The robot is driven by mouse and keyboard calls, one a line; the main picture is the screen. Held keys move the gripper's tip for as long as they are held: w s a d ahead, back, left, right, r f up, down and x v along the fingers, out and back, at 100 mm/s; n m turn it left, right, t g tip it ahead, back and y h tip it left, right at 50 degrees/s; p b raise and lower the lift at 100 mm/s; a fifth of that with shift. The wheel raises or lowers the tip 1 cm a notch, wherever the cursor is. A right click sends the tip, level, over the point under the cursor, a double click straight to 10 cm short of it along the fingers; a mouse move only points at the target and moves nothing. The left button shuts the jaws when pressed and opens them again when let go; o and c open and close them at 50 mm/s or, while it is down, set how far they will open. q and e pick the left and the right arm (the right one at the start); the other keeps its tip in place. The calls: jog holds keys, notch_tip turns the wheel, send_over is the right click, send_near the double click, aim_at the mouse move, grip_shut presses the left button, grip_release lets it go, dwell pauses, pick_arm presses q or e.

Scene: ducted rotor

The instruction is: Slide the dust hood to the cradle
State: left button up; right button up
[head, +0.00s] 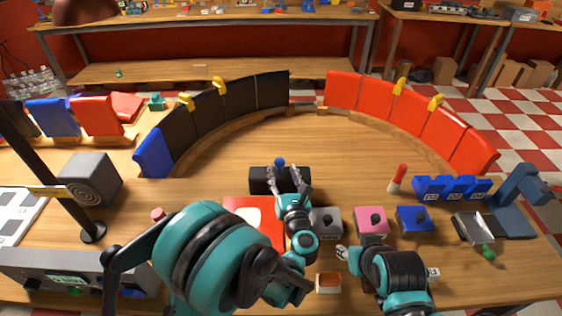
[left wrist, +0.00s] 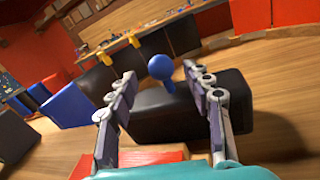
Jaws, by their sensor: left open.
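A black block-shaped hood with a round blue knob (head: 266,181), which I take for the dust hood, sits on the wooden table in front of the curved panels. In the left wrist view the hood (left wrist: 180,117) lies just beyond my left gripper (left wrist: 160,88), with the knob between the fingers in the picture. My left gripper (head: 284,174) is open and empty, at the hood's near right side; contact cannot be told. My right gripper (head: 343,253) is low by the grey block; its fingers are too small to judge. I cannot tell which thing is the cradle.
A red tray (head: 238,204) lies just before the hood. Grey (head: 325,220), pink (head: 371,221) and blue (head: 414,219) knobbed blocks stand to the right, with a blue rack (head: 452,188) behind. Curved black and red panels edge the clear wood beyond.

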aim_at(281, 166)
pick_arm(q)
jog(key=shift+w+a+b, duration=0.2)
jog(key=shift+w, duration=0.95)
jog(key=shift+w+a+b, duration=0.15)
jog(key=shift+w+a, duration=0.05)
jog(key=shift+w, duration=0.9)
